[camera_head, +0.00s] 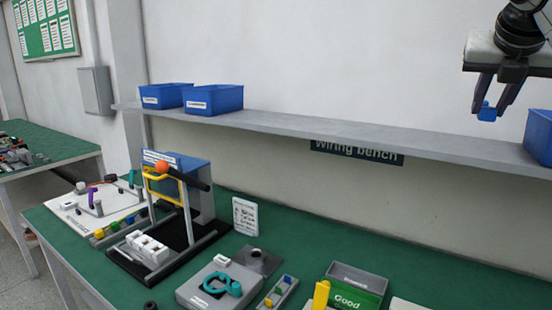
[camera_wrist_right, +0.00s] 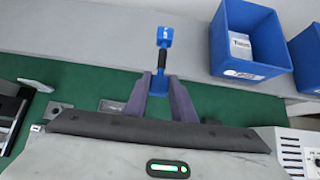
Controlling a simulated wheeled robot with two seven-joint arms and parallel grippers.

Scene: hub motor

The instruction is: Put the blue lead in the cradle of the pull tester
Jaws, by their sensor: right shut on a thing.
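My right gripper (camera_head: 490,113) is high at the upper right of the head view, above the shelf. It is shut on the blue lead (camera_head: 486,110). In the right wrist view the lead (camera_wrist_right: 164,38) shows blue ends and a black middle, and it sticks out beyond the fingertips (camera_wrist_right: 161,88). What looks like the pull tester (camera_head: 189,215) stands on the bench at the left, with a yellow frame, an orange ball and a black base. I cannot make out its cradle for certain. The lead is well apart from it. My left gripper is not in view.
A grey shelf (camera_head: 330,124) runs along the wall above the green bench (camera_head: 430,275), carrying blue bins (camera_head: 213,99). A written card (camera_head: 245,216), a grey fixture with a teal part (camera_head: 220,287) and a green "Good" bin (camera_head: 352,292) stand on the bench.

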